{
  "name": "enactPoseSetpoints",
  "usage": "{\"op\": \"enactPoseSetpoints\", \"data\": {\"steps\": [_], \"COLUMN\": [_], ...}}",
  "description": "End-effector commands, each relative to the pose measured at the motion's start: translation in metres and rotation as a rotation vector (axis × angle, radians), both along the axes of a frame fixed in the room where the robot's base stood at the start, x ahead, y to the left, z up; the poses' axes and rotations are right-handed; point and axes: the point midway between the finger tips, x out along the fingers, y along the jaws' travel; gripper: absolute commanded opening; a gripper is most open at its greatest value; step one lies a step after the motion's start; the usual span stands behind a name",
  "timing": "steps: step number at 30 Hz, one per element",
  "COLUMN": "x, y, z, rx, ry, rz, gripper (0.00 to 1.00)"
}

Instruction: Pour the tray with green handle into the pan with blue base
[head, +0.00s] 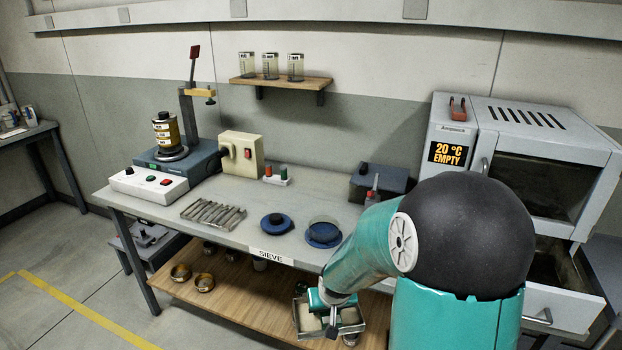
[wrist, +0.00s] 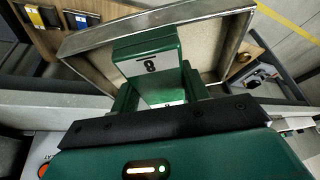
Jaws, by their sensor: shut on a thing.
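My gripper (head: 325,298) is shut on the green handle (wrist: 146,45) of a metal tray (head: 360,328). The handle bears a label that looks like an 8. In the wrist view the tray (wrist: 222,62) shows its metal rim and a pale, sand-coloured inside. In the head view the tray is at the bottom centre, beyond the bench's front edge, partly covered by my gripper. The pan with blue base (head: 323,236) stands on the bench top, up and slightly left of the tray, apart from it. It has a clear wall and looks empty.
A blue lid-like disc (head: 277,222) and a row of metal bars (head: 212,213) lie left of the pan. A dark box (head: 376,182) stands behind. The oven (head: 540,150) is at right, with an open drawer (head: 560,305) below. Small brass pans (head: 204,282) sit on the lower shelf.

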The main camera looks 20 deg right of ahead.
Motion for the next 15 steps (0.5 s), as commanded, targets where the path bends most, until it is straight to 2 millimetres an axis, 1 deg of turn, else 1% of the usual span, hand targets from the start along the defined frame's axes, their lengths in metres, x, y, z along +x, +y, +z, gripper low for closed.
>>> {"op": "enactPoseSetpoints", "data": {"steps": [1, 3, 9, 15], "x": [0.012, 0.026, 0.058, 0.086], "y": [0.017, 0.035, 0.078, 0.116], "z": [-0.012, -0.025, -0.059, -0.092], "rx": [0.005, 0.006, 0.004, -0.007], "ry": [0.002, 0.002, 0.005, 0.008], "rz": [0.036, 0.072, 0.16, 0.239], "gripper": [0.14, 0.14, 0.14, 0.14]}}
